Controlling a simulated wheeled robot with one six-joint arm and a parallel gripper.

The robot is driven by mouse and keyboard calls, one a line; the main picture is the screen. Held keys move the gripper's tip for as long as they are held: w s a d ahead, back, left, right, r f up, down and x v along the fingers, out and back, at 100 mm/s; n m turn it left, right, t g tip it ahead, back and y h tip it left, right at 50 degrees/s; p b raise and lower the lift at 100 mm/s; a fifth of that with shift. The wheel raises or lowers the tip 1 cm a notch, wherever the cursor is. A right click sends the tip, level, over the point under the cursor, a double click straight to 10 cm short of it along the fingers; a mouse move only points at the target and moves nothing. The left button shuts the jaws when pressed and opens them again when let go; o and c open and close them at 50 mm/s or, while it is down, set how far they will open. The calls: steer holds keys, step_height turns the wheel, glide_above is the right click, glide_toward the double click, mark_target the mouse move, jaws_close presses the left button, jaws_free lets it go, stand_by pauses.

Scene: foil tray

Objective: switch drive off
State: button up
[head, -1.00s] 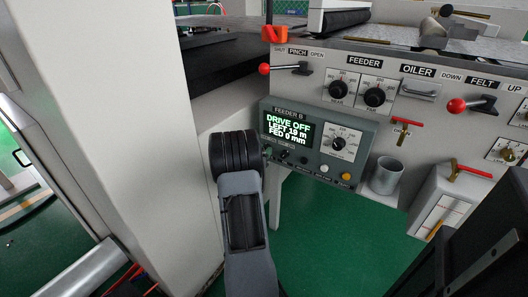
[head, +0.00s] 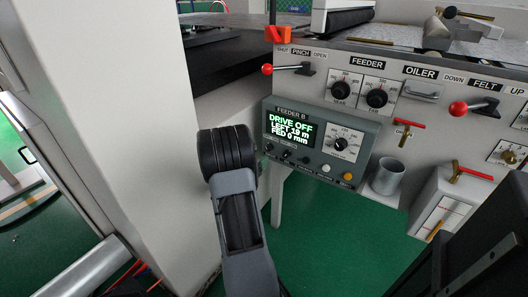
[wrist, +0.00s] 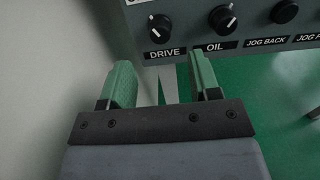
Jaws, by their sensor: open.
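The feeder B panel (head: 318,140) is a grey-green box whose screen (head: 291,131) reads "DRIVE OFF, LEFT 19 m, FED 0 mm". In the wrist view the drive knob (wrist: 160,27) is a black knob with a white pointer line, above the label "DRIVE". My gripper (wrist: 165,85) shows two green fingers, apart and empty, just below the panel's lower edge. The drive knob lies above the gap between them and nothing touches it. In the head view my forearm (head: 240,220) hides the gripper.
A pale column (head: 130,110) stands close to the left. A metal cup (head: 387,176) hangs right of the panel. Green floor below is clear.

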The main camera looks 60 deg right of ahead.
steer(key=a+p, duration=0.1)
steer(key=a, duration=0.6)
steer(key=shift+a, duration=0.2)
